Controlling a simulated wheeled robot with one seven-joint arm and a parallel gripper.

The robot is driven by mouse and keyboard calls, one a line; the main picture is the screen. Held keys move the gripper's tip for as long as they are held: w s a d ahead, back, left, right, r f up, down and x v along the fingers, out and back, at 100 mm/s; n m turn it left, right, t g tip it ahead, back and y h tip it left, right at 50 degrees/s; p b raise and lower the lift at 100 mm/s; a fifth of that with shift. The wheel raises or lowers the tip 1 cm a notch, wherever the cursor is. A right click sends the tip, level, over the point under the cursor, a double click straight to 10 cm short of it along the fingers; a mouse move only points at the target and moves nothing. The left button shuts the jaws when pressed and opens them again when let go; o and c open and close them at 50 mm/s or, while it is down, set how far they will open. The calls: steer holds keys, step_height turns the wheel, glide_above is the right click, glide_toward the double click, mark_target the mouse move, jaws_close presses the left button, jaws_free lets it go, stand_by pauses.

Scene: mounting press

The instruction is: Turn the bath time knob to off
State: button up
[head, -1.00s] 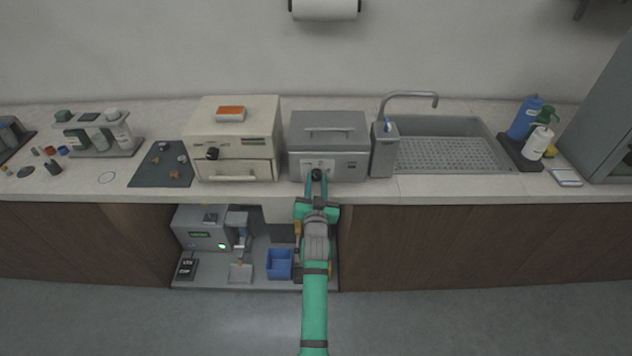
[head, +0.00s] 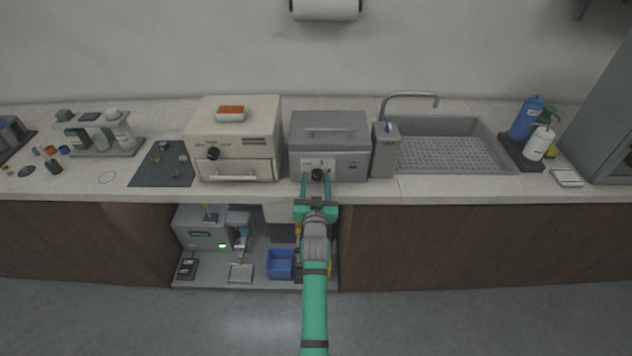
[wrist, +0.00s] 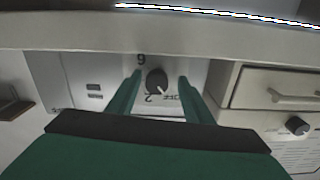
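The bath is a grey lidded box (head: 350,165) on the counter, with a light control panel on its front left. Its round black knob (head: 318,174) shows between my fingertips. In the wrist view, which looks upside down, the knob (wrist: 157,82) has a small white mark at its lower right, pointing toward the OFF label (wrist: 172,97). Digits stand around the knob. My gripper (head: 316,186) is in front of the panel. In the wrist view my gripper (wrist: 159,84) has green fingers on both sides of the knob, with a visible gap on each side.
A cream oven (head: 236,165) with its own black knob stands to the left. A grey holder (head: 384,160) and a sink (head: 450,155) are to the right. An open bay below holds a machine (head: 205,230) and a blue bin (head: 280,265).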

steer(key=shift+d, duration=0.2)
steer(key=shift+s, duration=0.15)
steer(key=s, duration=1)
steer(key=shift+s, duration=0.3)
steer(key=s+f+g, duration=0.1)
steer(key=s+f, duration=0.4)
steer(key=s, duration=0.9)
steer(key=s+f, duration=0.5)
steer(key=s, duration=0.8)
steer(key=s+r, duration=0.3)
steer(key=s, duration=0.8)
steer(key=s+r+n+g, duration=0.1)
steer(key=s+r, duration=0.3)
steer(key=s, duration=0.7)
steer(key=shift+s+g, duration=0.3)
steer(key=shift+s, duration=0.1)
